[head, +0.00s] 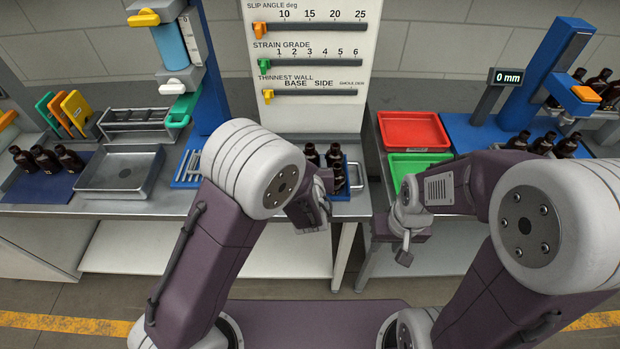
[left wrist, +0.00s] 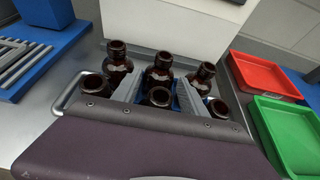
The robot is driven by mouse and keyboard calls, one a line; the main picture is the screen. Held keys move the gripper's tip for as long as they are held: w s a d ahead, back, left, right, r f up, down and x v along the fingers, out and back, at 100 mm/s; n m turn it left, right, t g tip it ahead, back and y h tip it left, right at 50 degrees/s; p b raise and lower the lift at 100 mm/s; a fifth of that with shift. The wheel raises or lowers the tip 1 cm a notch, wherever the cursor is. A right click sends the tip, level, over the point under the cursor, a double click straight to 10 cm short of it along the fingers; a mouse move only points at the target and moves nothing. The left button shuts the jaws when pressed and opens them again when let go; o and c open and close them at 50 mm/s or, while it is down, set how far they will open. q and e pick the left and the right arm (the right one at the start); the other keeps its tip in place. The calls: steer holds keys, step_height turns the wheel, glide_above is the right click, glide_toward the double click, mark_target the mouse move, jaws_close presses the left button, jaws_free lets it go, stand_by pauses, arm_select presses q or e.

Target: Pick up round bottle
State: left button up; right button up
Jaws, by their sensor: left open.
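Several dark amber bottles stand upright in a small blue tray (head: 351,193) with metal handles, at the front edge of the middle bench. In the left wrist view, my left gripper (left wrist: 158,84) is open, with one grey finger on each side of a near middle amber bottle (left wrist: 158,97). Another amber bottle (left wrist: 158,72) stands just behind it. I cannot tell whether the fingers touch glass. In the head view the left gripper (head: 326,182) partly hides the tray. Which bottle is the round one is not clear. My right gripper (head: 404,248) hangs right of the tray, away from the bottles; its jaws are unclear.
A red tray (head: 412,130) and a green tray (head: 412,165) lie right of the bottles. A white gauge panel (head: 308,110) stands behind them. Left are a blue rack (head: 187,172), a grey metal tray (head: 120,172) and more bottles (head: 45,158). A blue measuring stand (head: 545,75) is at right.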

arm_select(q)
jaws_close()
steer(key=shift+r, duration=0.15)
